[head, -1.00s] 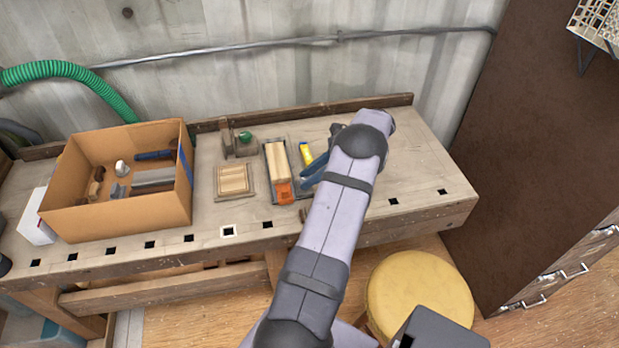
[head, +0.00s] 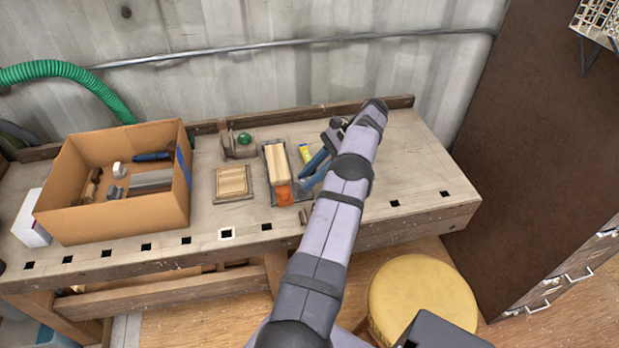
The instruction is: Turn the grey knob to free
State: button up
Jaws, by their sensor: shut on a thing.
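A yellow piece (head: 306,153) lies just behind the fingers.
An open cardboard box (head: 110,215) with several tools stands at the left. The bench's right end (head: 420,165) is clear. A yellow stool (head: 422,298) stands in front.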

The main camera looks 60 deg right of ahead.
dwell(0.4)
jog(key=o, duration=1)
jog(key=shift+o, duration=0.2)
notch_tip(320, 180, up, 10)
jog(key=p, duration=0.1)
